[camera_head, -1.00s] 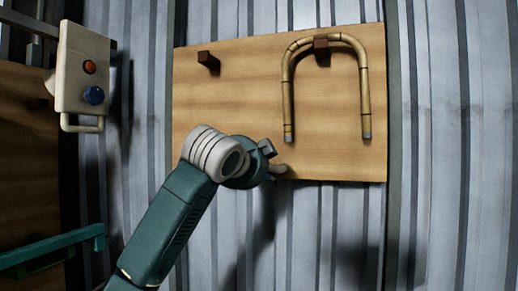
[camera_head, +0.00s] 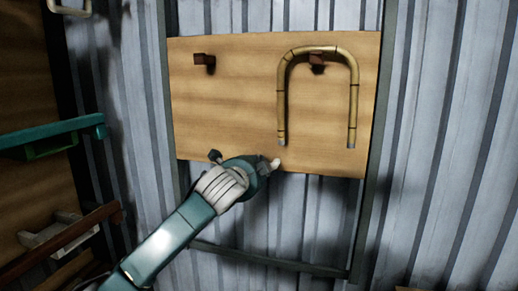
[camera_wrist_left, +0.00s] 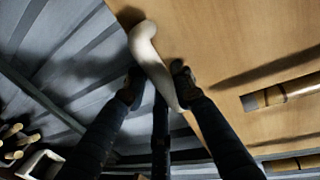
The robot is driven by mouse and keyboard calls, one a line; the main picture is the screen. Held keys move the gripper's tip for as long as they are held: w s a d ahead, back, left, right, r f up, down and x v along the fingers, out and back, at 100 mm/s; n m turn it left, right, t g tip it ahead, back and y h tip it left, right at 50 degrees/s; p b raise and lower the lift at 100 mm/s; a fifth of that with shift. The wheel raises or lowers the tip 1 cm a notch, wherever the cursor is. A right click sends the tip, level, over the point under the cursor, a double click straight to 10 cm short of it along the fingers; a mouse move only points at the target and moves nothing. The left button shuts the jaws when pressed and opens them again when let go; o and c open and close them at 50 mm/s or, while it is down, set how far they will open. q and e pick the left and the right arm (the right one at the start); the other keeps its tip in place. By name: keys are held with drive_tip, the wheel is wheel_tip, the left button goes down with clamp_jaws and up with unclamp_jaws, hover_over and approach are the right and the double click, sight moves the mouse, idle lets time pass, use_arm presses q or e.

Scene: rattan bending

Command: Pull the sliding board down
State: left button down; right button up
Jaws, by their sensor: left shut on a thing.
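The sliding board (camera_head: 225,110) is a tan wooden panel set between dark vertical rails on a corrugated wall. A pale curved handle (camera_head: 271,163) sits at its lower edge. My left gripper (camera_head: 262,168) reaches it from below in the head view, and the wrist hides most of the hold. In the left wrist view the two dark fingers (camera_wrist_left: 158,84) are shut on the pale handle (camera_wrist_left: 150,52), one on each side. My right gripper is in neither view.
A bent rattan hoop (camera_head: 355,95) hangs on a peg on the board's right half. An empty brown peg (camera_head: 205,60) is at its upper left. A teal shelf (camera_head: 50,135) is at the left. A dark crossbar (camera_head: 265,259) joins the rails below the board.

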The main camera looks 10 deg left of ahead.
use_arm(q)
wheel_tip(320, 180, down, 6)
drive_tip(key=shift+r+b, duration=0.25)
drive_tip(key=shift+b, duration=0.25)
drive_tip(key=c, duration=1.4)
unclamp_jaws()
drive_tip(key=shift+c, duration=0.2)
drive_tip(key=shift+r, duration=0.15)
drive_tip(key=v, duration=1.2)
